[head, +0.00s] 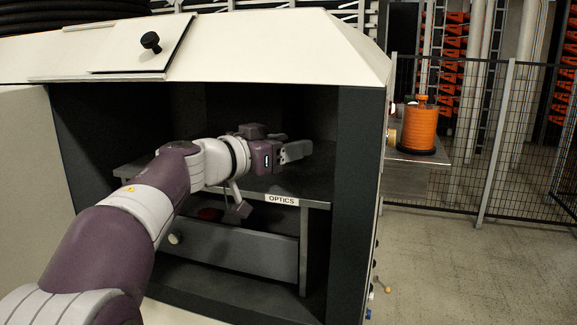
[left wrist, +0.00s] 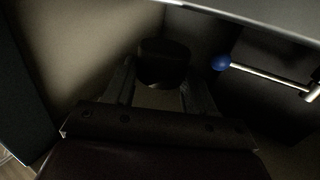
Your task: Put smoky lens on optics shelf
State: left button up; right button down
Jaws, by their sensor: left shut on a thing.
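My left gripper (head: 298,151) is inside the open cabinet, above the grey shelf (head: 318,190) with the OPTICS label (head: 282,199) on its front edge. In the left wrist view a dark, rounded, cylinder-like thing, seemingly the smoky lens (left wrist: 163,62), sits between the fingertips of the gripper (left wrist: 160,88), which is shut on it. In the head view I cannot make out the lens in the jaws. Whether it touches the shelf cannot be told. My right gripper is not in view.
Below the shelf is a drawer front (head: 235,248) with a pale knob (head: 174,238); a dark red thing (head: 208,213) shows behind it. The cabinet's right post (head: 355,200) stands close by. A blue-ended rod (left wrist: 265,75) is right of the jaws. An orange drum (head: 420,128) stands outside.

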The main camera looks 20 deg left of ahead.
pick_arm(q)
notch_tip(320, 180, down, 2)
jog(key=shift+s+f, duration=0.1)
jog(key=shift+f, duration=0.1)
jog(key=shift+d+f, duration=0.2)
jog(key=shift+f, duration=0.15)
jog(key=shift+w+f, duration=0.15)
jog(key=shift+w, duration=0.1)
jog(key=shift+f, duration=0.1)
jog(key=o, duration=1.1)
jog(key=shift+s+a, duration=0.15)
jog(key=b+v, duration=0.2)
jog(key=v, duration=0.9)
jog(key=shift+s+b, duration=0.3)
jog(key=shift+b, duration=0.05)
